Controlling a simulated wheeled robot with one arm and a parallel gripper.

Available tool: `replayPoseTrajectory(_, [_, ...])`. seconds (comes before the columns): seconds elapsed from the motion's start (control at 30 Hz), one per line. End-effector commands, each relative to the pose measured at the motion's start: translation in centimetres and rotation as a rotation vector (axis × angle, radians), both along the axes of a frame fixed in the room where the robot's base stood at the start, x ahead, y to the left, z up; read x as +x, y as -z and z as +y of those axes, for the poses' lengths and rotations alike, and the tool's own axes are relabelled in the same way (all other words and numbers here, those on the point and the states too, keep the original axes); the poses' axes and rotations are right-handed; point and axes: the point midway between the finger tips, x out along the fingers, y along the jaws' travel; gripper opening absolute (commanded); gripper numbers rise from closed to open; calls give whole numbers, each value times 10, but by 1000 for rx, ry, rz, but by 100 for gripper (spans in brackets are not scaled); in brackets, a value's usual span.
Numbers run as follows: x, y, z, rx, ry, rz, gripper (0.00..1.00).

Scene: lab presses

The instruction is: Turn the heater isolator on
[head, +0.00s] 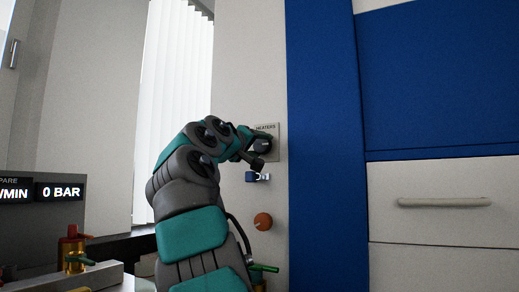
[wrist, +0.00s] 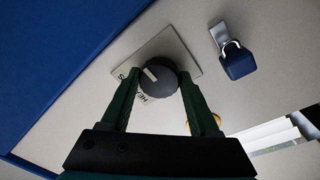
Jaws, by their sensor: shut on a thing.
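The heater isolator is a dark round knob (wrist: 160,78) on a square metal plate (wrist: 182,50) marked HEATERS. A pale pointer line shows on the left part of the knob's face in the wrist view. My gripper (wrist: 160,82) has one finger on each side of the knob and is shut on it. In the head view, my gripper (head: 252,143) reaches the plate (head: 275,130) from the left. The knob (head: 264,145) is partly hidden there by my gripper.
A blue padlock (head: 252,176) hangs from a hasp just below the plate; it also shows in the wrist view (wrist: 238,62). An orange knob (head: 263,221) is lower on the panel. A blue upright (head: 325,150) and a white drawer (head: 440,215) stand to the right.

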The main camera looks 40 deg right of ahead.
Motion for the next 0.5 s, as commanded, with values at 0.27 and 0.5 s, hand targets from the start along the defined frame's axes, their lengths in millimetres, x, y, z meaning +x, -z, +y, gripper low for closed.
replayPoseTrajectory(0.27, [0,2,-1,22,1,-41,6])
replayPoseTrajectory(0.5, [0,2,-1,23,2,-45,6])
